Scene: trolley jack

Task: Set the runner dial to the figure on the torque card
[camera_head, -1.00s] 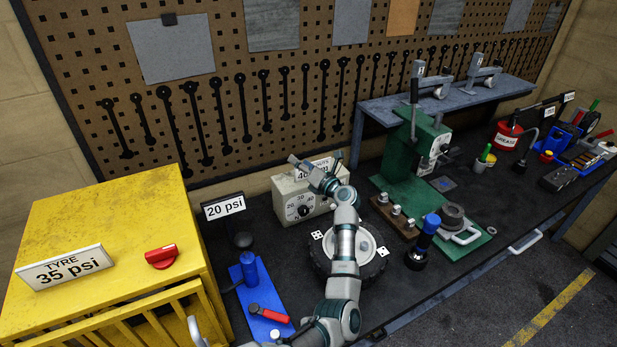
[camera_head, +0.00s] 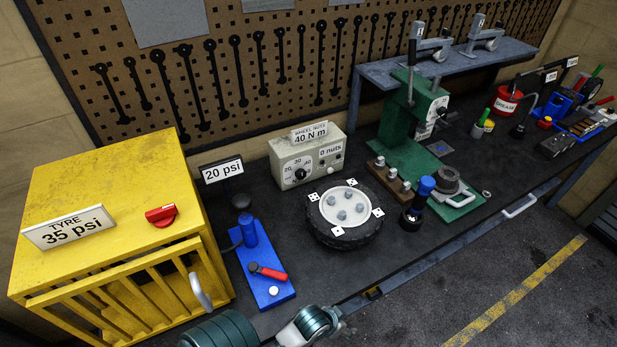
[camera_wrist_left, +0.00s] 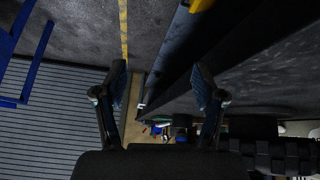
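The torque card (camera_head: 309,132) stands on top of a beige box (camera_head: 331,156) on the bench and reads "WHEEL NUTS 40 N m". The runner dial (camera_head: 300,174) is a dark knob on the box's front, with 20, 30 and 40 around it; its pointer is too small to read. A "0 nuts" label is beside it. My left arm (camera_head: 315,325) shows at the bottom edge in the head view, well in front of the box. In the left wrist view, my left gripper (camera_wrist_left: 162,80) has its fingers apart with nothing between them. My right gripper is out of view.
A wheel (camera_head: 344,213) lies on the bench in front of the box. A blue pump (camera_head: 262,264) with a red handle and a yellow cage (camera_head: 120,215) are to the left. A green press (camera_head: 407,140) stands right.

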